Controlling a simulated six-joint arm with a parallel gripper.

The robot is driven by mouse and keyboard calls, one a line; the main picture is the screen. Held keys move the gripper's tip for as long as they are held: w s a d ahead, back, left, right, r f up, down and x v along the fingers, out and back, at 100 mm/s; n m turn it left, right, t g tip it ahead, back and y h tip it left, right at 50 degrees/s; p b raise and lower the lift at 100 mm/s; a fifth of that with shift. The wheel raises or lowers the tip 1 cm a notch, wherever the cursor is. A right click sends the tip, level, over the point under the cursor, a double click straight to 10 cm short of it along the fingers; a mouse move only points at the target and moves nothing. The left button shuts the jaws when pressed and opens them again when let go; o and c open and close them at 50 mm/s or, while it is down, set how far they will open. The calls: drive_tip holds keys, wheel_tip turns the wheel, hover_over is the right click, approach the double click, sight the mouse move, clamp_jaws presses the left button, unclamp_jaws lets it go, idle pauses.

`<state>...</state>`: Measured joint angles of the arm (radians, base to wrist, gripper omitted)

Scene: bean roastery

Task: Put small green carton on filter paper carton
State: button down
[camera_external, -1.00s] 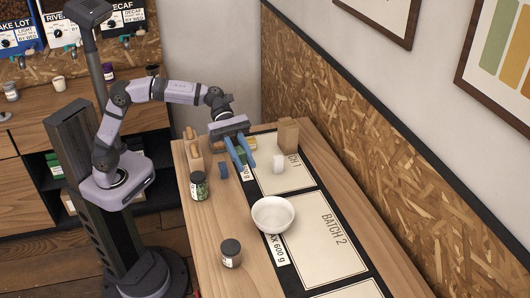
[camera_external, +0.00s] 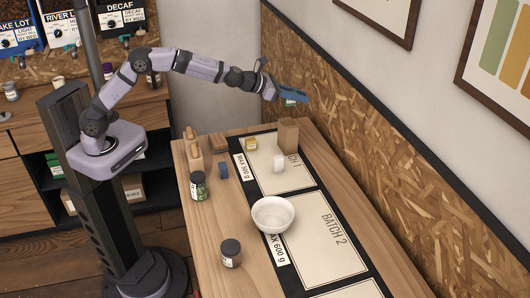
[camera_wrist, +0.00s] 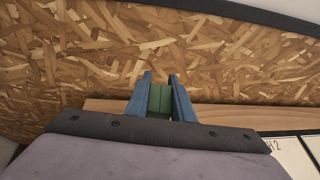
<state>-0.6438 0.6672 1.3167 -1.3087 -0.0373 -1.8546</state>
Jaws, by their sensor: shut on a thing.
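My gripper (camera_external: 292,95) is raised in the air above the far end of the table, close to the chipboard wall. It is shut on the small green carton (camera_wrist: 159,98), which sits between the two blue fingers in the wrist view. In the external view only a little of the green carton (camera_external: 290,102) shows under the fingers. A tan upright carton (camera_external: 288,134) stands on the far end of the table, below my gripper and apart from it. It may be the filter paper carton; I cannot read a label.
A white cylinder (camera_external: 279,164), yellow box (camera_external: 250,143), blue object (camera_external: 223,170), wooden block (camera_external: 218,143), wooden holder (camera_external: 194,150), dark-lidded jars (camera_external: 198,187) (camera_external: 231,254) and white bowl (camera_external: 273,214) stand on the table (camera_external: 212,233). The chipboard wall (camera_external: 370,150) borders its right side.

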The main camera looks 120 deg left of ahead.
sight(288, 131)
wheel_tip(288, 131, down, 6)
drive_tip(key=s+a+n+y+b, duration=0.1)
drive_tip(key=a+b, duration=0.1)
drive_tip(key=b, duration=0.2)
drive_tip(key=shift+s+a+g+b, duration=0.2)
drive_tip(key=shift+g+b, duration=0.2)
drive_tip(key=shift+f+b, duration=1.45)
drive_tip(key=shift+f, duration=0.4)
drive_tip(key=shift+f, duration=0.15)
drive_tip(key=c, duration=1.5)
unclamp_jaws()
drive_tip(key=shift+c, duration=0.2)
